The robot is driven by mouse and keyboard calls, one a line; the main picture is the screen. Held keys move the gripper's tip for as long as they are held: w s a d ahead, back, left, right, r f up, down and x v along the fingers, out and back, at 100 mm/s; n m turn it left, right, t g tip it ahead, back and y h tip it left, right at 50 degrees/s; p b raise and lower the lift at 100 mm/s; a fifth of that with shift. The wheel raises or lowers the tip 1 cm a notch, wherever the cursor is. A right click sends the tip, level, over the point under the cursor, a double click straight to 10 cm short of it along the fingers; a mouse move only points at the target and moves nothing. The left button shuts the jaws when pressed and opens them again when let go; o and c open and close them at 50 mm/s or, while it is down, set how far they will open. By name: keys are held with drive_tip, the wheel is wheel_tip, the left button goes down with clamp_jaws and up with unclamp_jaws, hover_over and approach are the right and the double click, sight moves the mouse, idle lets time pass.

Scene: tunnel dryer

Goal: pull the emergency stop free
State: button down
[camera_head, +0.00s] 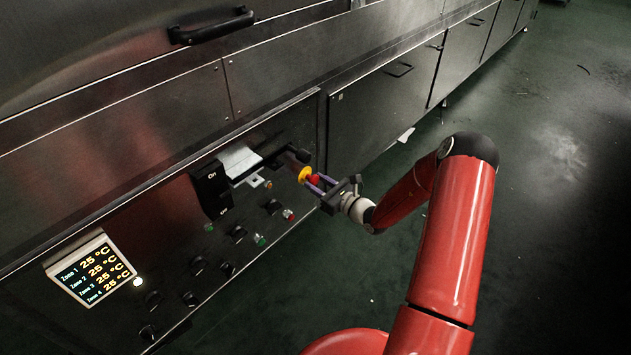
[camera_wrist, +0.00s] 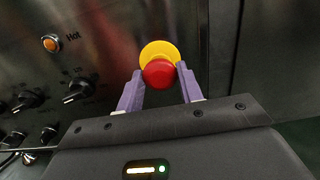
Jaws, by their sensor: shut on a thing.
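The emergency stop (camera_head: 313,179) is a red mushroom button on a yellow round collar (camera_head: 304,174), at the right end of the steel control panel. In the wrist view the red button (camera_wrist: 159,74) sits in front of the yellow collar (camera_wrist: 157,50). My gripper (camera_head: 318,182) reaches it from the right, its purple fingers on either side of the red head. In the wrist view my gripper (camera_wrist: 160,82) has its fingertips at the button's two sides, shut on it. The shaft behind the button is hidden.
The panel carries several black knobs (camera_head: 239,233), an On switch (camera_head: 211,189), an orange Hot lamp (camera_wrist: 50,43) and a temperature display (camera_head: 91,270). A black handle (camera_head: 292,153) juts out close above the emergency stop. The green floor (camera_head: 560,180) at right is open.

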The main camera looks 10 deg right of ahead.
drive_tip(key=c, duration=0.9)
unclamp_jaws()
drive_tip(key=shift+s+d, duration=0.1)
drive_tip(key=v, duration=0.7)
drive_tip(key=shift+s+d, duration=0.25)
drive_tip(key=shift+s, duration=0.05)
